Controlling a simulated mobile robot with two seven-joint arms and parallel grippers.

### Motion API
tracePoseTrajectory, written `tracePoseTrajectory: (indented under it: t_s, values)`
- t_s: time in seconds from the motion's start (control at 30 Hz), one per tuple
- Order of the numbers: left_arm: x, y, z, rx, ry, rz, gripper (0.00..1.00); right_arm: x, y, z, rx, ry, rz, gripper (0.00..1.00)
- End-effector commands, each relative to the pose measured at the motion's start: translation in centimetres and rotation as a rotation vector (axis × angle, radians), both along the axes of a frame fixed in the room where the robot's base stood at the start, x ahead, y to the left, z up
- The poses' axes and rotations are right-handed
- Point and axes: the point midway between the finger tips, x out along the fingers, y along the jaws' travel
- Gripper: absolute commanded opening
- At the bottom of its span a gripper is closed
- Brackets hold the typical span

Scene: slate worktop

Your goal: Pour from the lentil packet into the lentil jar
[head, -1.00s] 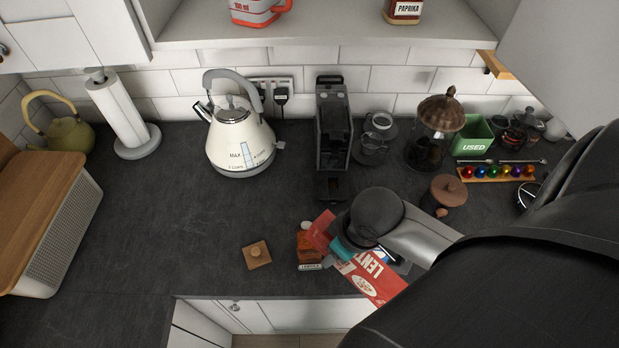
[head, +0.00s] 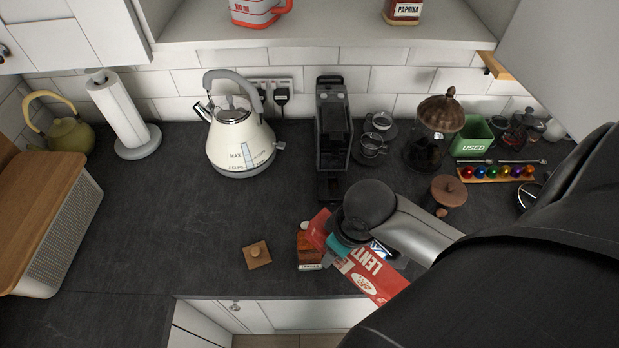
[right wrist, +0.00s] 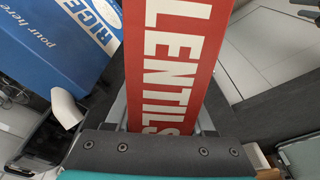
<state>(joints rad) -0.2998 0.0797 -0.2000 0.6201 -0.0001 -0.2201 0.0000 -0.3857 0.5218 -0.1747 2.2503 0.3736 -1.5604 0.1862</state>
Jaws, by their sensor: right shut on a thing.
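The red lentil packet (head: 372,277) is in my right gripper (head: 345,247), tilted, its upper-left end close to the lentil jar (head: 309,250). The right wrist view shows the packet (right wrist: 178,60) between the two fingers of the right gripper (right wrist: 162,108), with its lettering facing the camera. The jar stands on the worktop with its label at the front and reddish-orange colour inside. The packet's mouth and any falling lentils cannot be made out. A square wooden lid (head: 257,254) lies left of the jar. My left gripper is not in view.
A blue rice box (right wrist: 45,45) shows beside the packet in the right wrist view. A kettle (head: 240,142), a coffee machine (head: 333,125) and glass cups (head: 372,146) stand behind. The worktop left of the wooden lid is clear.

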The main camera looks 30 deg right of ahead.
Motion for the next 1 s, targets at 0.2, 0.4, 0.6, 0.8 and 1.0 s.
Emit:
tracePoseTrajectory:
  t_s: [0.2, 0.4, 0.6, 0.8, 1.0]
  values:
    - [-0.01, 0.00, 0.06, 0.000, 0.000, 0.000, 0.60, 0.08, 0.02, 0.16, -0.003, 0.012, 0.000, 0.00]
    - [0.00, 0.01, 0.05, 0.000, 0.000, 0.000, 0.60, 0.08, 0.03, 0.21, -0.006, 0.024, 0.000, 0.00]
    - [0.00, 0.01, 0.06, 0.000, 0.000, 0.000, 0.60, 0.12, 0.03, 0.29, -0.008, 0.035, 0.000, 0.00]
    - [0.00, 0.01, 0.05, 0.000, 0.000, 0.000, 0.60, 0.13, 0.03, 0.37, -0.012, 0.048, 0.000, 0.00]
    - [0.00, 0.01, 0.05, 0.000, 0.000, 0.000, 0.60, 0.15, 0.04, 0.45, -0.016, 0.058, 0.000, 0.00]
